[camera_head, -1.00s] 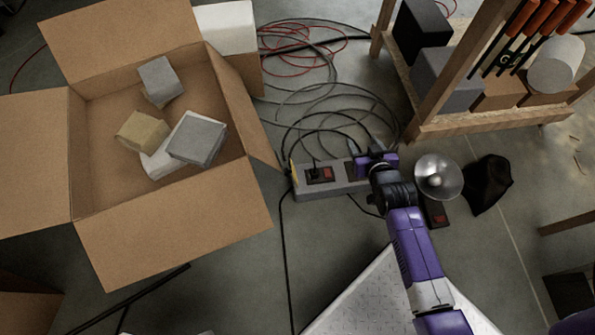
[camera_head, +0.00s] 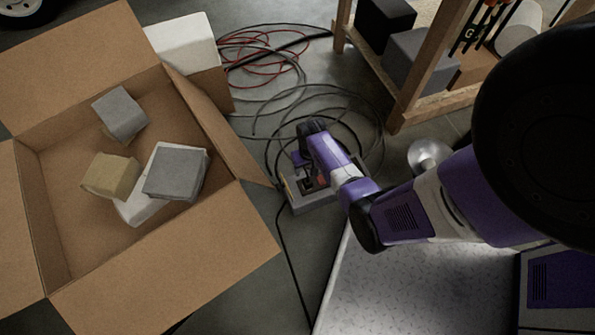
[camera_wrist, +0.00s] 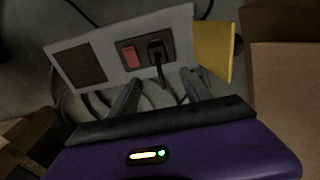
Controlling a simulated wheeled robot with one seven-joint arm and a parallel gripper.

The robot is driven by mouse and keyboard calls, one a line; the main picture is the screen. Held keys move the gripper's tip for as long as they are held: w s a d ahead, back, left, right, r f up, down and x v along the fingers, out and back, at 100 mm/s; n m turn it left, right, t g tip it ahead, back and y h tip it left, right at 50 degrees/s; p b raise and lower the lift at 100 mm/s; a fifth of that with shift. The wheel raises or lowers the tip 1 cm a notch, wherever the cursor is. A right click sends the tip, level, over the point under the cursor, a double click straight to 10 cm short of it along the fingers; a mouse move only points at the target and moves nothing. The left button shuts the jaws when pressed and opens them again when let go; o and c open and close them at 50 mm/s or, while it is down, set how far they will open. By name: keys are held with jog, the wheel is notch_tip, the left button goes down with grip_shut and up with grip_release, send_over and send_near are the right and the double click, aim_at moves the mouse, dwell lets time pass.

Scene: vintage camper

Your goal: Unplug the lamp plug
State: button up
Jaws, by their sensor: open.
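The grey power strip (camera_head: 318,199) lies on the floor, partly hidden by my arm in the head view. In the wrist view the strip (camera_wrist: 100,62) crosses the top, with a red switch (camera_wrist: 129,57) and a black plug (camera_wrist: 156,49) seated in a socket beside it, near the yellow end. A dark cord hangs from the plug. My gripper (camera_wrist: 161,86) is open and empty, its fingers on either side of the cord in the picture, short of the plug. The head view shows my gripper (camera_head: 302,160) over the strip. A silver lamp (camera_head: 428,155) is partly hidden by my arm.
An open cardboard box (camera_head: 85,245) with several blocks stands left, one flap close to the strip. Loose cables (camera_head: 275,110) coil behind the strip. A wooden shelf (camera_head: 435,108) stands at the back right. A metal plate (camera_head: 395,290) lies in front.

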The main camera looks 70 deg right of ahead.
aim_at(308, 181)
jog(key=shift+s+a+f+g+y, duration=0.15)
jog(key=shift+s+a+g+y, duration=0.15)
jog(key=shift+s+a, duration=0.4)
jog(key=shift+w+a, duration=0.1)
notch_tip(308, 181, down, 8)
jog(key=b, duration=0.7)
jog(key=shift+f+b, duration=0.15)
jog(key=shift+b, duration=0.15)
jog(key=shift+p, duration=0.35)
dwell(0.4)
jog(key=shift+c, duration=0.3)
grip_shut()
